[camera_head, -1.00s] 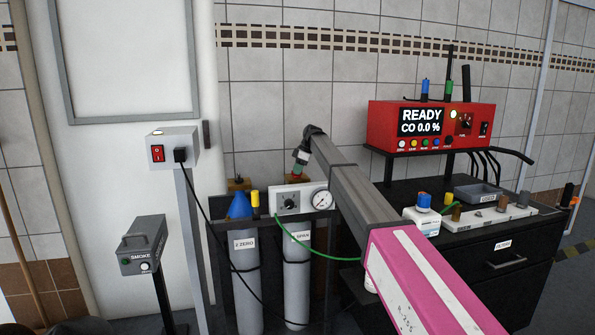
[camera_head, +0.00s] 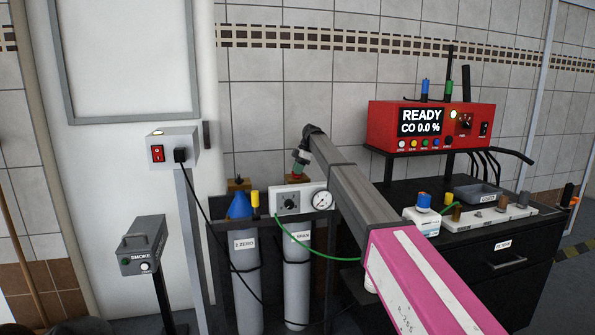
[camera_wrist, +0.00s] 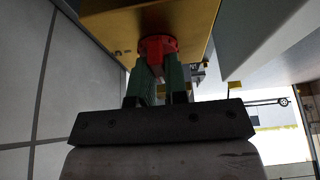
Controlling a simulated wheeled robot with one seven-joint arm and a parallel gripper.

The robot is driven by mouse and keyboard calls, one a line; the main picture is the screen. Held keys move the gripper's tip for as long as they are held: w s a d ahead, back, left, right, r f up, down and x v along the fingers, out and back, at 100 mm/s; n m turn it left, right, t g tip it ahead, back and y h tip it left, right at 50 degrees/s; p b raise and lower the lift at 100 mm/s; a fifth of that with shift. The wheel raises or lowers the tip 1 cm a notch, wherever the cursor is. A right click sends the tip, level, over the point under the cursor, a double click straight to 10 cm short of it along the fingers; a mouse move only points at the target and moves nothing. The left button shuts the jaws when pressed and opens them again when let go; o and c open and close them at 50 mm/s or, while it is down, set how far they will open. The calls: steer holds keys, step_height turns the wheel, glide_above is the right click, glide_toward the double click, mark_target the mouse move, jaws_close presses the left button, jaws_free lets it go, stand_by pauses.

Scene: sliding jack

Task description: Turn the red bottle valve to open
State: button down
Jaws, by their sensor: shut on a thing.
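The red bottle valve (camera_wrist: 155,46) shows in the wrist view as a red round knob against a brass-coloured block (camera_wrist: 192,22). My gripper (camera_wrist: 158,74) has its two green fingers on either side of the valve's red part and is shut on it. In the head view my gripper (camera_head: 300,163) reaches down behind the regulator box to the top of the SPAN bottle (camera_head: 297,275). Only a little red shows there below the fingers. The valve's turn angle cannot be told.
The regulator box with a round gauge (camera_head: 321,200) sits just in front of the valve. The ZERO bottle with a blue cap (camera_head: 239,206) stands to the left. A green hose (camera_head: 325,256) runs right. The tiled wall (camera_head: 270,120) is close behind.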

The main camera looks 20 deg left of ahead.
steer(key=c, duration=1.1)
jaws_free()
steer(key=shift+c, duration=0.2)
steer(key=v, duration=1)
steer(key=shift+r, duration=0.4)
steer(key=shift+w, duration=0.1)
